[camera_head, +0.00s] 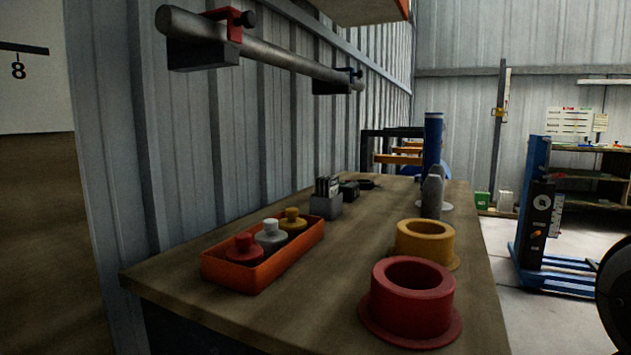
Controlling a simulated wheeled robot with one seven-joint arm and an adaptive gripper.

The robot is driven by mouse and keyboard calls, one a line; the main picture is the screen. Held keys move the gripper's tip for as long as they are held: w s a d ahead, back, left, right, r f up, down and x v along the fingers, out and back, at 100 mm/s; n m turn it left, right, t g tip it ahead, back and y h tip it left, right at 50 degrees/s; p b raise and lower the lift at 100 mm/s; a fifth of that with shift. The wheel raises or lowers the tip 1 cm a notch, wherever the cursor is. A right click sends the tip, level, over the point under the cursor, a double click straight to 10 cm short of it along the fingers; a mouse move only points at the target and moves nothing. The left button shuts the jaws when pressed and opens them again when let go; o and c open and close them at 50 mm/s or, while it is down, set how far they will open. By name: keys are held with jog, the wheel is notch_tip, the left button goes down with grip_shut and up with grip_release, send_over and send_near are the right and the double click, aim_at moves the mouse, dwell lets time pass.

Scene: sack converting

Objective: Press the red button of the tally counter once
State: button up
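I cannot make out a tally counter or its red button for sure. A small dark box (349,190) stands on the workbench (310,300) behind a grey holder, with a flat dark item (368,184) beside it. Both are too small and dark to identify. My gripper is not in view.
An orange tray (247,284) holds red, grey and yellow knobbed pieces. A grey holder (326,206) has dark upright items. A red flanged ring (412,318), yellow ring (426,262), grey post (432,196) and blue cylinder (433,145) stand along the right. A rail (275,56) hangs above.

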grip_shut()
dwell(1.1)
